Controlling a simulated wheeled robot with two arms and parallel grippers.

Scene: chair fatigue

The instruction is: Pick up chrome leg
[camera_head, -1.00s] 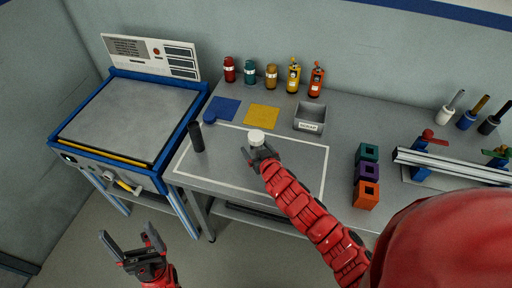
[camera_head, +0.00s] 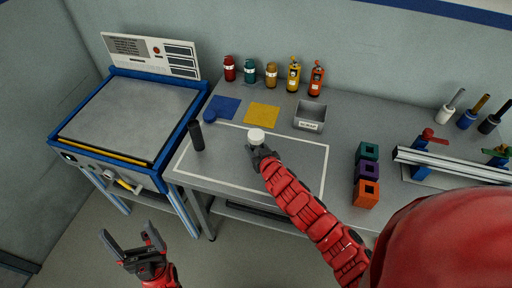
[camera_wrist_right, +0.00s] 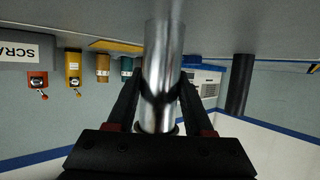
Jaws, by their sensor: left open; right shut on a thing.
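The chrome leg (camera_wrist_right: 163,60) is a shiny metal cylinder between the fingers of my right gripper (camera_wrist_right: 160,92) in the right wrist view. In the head view, its pale round top (camera_head: 256,135) shows just above my right gripper (camera_head: 262,152), over the outlined part of the bench. The fingers are shut on it and it looks upright. I cannot tell whether its foot touches the bench. My left gripper (camera_head: 130,240) is open and empty, low at the left, in front of the bench and the blue-framed machine.
A black cylinder (camera_head: 196,136) stands left on the bench (camera_head: 230,175); it also shows in the wrist view (camera_wrist_right: 239,85). Blue (camera_head: 226,106) and yellow (camera_head: 262,116) pads, a scrap bin (camera_head: 310,117) and several bottles are behind. Coloured blocks (camera_head: 367,170) stand right.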

